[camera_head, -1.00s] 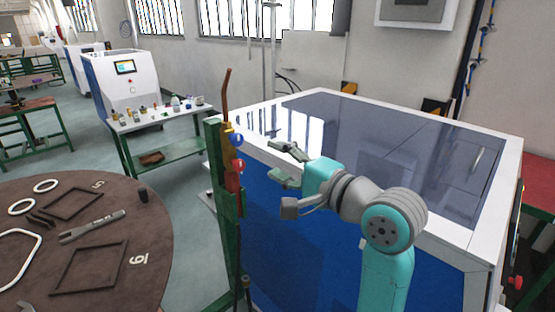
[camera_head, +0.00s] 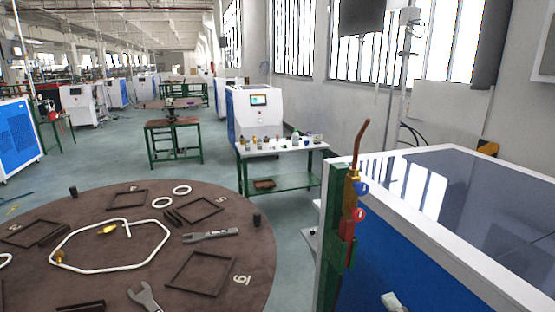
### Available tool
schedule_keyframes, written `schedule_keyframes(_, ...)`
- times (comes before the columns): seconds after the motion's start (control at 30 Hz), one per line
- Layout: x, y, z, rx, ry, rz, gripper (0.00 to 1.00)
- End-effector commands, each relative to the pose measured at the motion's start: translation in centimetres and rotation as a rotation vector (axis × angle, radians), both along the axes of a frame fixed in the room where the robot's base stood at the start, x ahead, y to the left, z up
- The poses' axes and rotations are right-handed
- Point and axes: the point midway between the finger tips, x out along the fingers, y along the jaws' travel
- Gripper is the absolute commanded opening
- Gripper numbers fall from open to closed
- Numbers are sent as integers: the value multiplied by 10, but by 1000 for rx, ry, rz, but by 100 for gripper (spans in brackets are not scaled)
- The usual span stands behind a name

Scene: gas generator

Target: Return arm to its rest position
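Only a small pale grey-green piece, which looks like the tip of my gripper (camera_head: 394,302), shows at the bottom edge of the head view, in front of the blue side of the cabinet. The rest of my arm is out of the picture. Whether the fingers are open or shut, or hold anything, does not show.
A green post with a torch (camera_head: 351,215) with red and blue knobs stands close left of the glass-topped cabinet (camera_head: 440,160). A round brown table (camera_head: 120,290) with frames, wrenches and a white loop fills the lower left.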

Motion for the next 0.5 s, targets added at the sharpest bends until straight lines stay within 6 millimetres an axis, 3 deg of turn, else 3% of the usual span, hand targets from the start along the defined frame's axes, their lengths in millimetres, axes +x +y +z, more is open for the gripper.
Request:
schedule_keyframes(0.03,-10,2,-19,-29,15,-11,56)
schedule_keyframes(0.2,-43,6,-65,-153,33,-49,56)
schedule_keyframes(0.5,-115,13,-130,-410,73,-85,56)
